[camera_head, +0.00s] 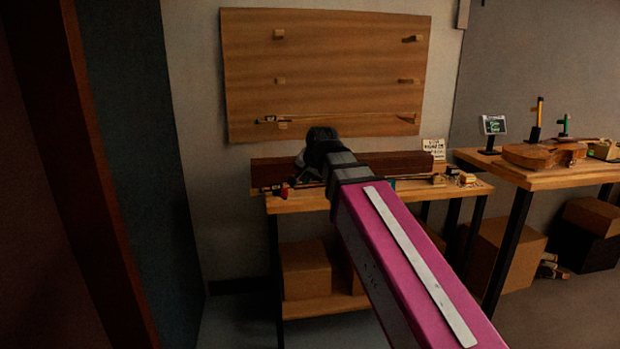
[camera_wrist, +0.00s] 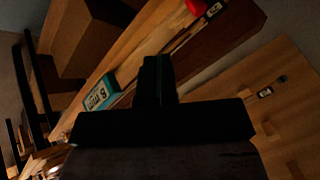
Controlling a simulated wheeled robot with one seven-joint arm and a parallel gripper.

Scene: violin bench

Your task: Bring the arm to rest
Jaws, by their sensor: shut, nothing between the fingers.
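My arm, with a pink link, reaches from the lower right up toward the bench (camera_head: 308,204) in the head view. My gripper is hidden behind the dark wrist in that view. In the wrist view my gripper (camera_wrist: 158,68) shows as a dark shape, its fingers together with nothing between them. It is over or in front of the bench; the exact gap cannot be told.
A wooden wall board (camera_head: 330,60) with pegs holds a bow (camera_head: 340,119). A teal box (camera_wrist: 101,93) and a red object (camera_wrist: 196,7) are on the bench. A violin (camera_head: 540,155) lies on the right table (camera_head: 590,174). Cardboard boxes (camera_head: 305,268) sit below.

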